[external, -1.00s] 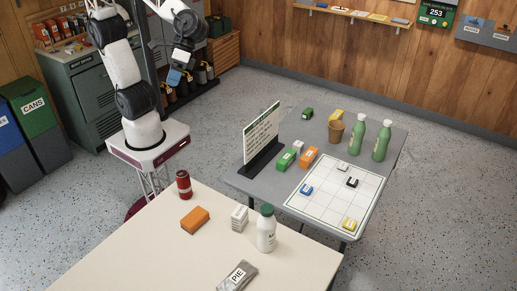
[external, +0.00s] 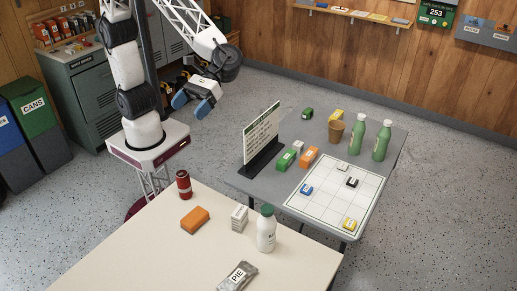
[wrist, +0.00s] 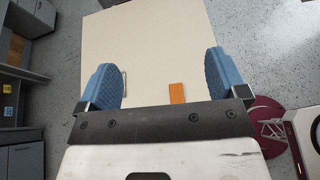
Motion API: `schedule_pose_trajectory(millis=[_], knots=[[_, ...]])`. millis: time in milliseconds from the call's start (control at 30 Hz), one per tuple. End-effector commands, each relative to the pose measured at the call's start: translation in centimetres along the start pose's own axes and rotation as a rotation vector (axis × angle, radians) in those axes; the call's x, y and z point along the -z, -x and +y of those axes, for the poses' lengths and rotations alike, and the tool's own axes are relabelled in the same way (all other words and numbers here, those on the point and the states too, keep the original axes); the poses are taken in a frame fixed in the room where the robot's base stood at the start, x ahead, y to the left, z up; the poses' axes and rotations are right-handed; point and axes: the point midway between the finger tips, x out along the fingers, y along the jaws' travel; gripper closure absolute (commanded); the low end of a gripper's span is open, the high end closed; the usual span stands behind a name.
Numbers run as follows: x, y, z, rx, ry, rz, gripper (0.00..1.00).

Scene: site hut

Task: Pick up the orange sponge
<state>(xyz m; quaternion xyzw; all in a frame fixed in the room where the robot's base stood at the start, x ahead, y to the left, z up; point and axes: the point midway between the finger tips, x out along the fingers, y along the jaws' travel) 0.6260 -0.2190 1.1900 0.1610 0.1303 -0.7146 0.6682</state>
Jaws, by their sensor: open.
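The orange sponge (external: 195,219) lies flat on the cream table (external: 150,262), near its back left part. It also shows in the wrist view (wrist: 177,93), between my two blue fingers and nearer the right one, well below them. My gripper (external: 196,103) is open and empty. It is in the air behind the table's back edge, clearly above the sponge's level. Nothing hides the sponge.
A grey PIE packet (external: 237,277) lies at the front. A sign (external: 262,137) stands on the grey table (external: 290,128).

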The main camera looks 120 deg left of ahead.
Motion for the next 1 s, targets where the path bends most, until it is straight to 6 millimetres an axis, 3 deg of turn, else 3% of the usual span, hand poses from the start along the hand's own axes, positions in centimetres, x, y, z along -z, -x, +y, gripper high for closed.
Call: schedule_pose_trajectory(millis=[100,567,767,1000], knots=[[0.1,-0.5,1.0,-0.005,0.04,-0.027,0.08],[9.2,-4.4,0.5,-0.002,0.039,-0.024,0.08],[14.5,-6.7,0.2,-0.002,0.04,-0.023,0.08],[22.5,-10.2,0.0,-0.003,0.04,-0.023,0.08]])
